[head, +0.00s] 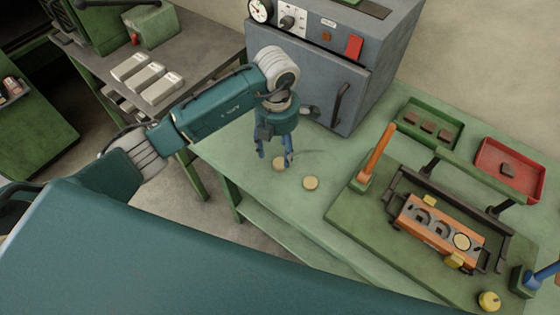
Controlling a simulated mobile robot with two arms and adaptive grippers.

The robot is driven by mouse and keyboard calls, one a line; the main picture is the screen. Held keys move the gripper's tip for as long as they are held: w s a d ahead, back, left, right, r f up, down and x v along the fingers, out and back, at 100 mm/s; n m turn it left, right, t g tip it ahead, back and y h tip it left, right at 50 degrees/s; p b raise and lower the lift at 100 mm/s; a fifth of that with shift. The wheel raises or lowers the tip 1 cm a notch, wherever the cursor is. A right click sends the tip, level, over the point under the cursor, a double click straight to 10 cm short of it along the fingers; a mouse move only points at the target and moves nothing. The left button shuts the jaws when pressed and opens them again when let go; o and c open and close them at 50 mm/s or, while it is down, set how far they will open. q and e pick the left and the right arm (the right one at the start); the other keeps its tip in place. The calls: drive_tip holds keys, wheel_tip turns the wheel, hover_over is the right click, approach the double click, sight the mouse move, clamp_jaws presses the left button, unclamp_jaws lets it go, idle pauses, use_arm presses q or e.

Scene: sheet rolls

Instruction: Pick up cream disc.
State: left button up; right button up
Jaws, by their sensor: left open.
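A small round cream disc (279,164) lies on the green bench top, left of centre. My left gripper (274,160) points down with its blue fingers open around or just above this disc. I cannot tell whether the fingers touch it. A second cream disc (311,183) lies alone on the bench, a little to the right and nearer. A third cream round piece (461,241) sits in the orange block (420,226) on the fixture. My right gripper is not in view.
A grey oven-like cabinet (325,85) with a dark handle stands close behind my left gripper. An orange lever (377,152) rises on the right beside the fixture. A green tray (444,144) and a red tray (530,188) hold brown pieces. The bench near the discs is clear.

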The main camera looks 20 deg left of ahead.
sight(280, 162)
use_arm(q)
drive_tip(key=shift+f, duration=0.45)
drive_tip(key=f, duration=0.1)
drive_tip(key=f+p, duration=0.1)
drive_tip(key=f, duration=0.1)
drive_tip(key=f+p, duration=0.1)
drive_tip(key=shift+w+d+f, duration=0.25)
drive_tip(key=shift+w+f, duration=0.15)
drive_tip(key=shift+f, duration=0.35)
drive_tip(key=shift+c, duration=0.5)
drive_tip(key=c, duration=1)
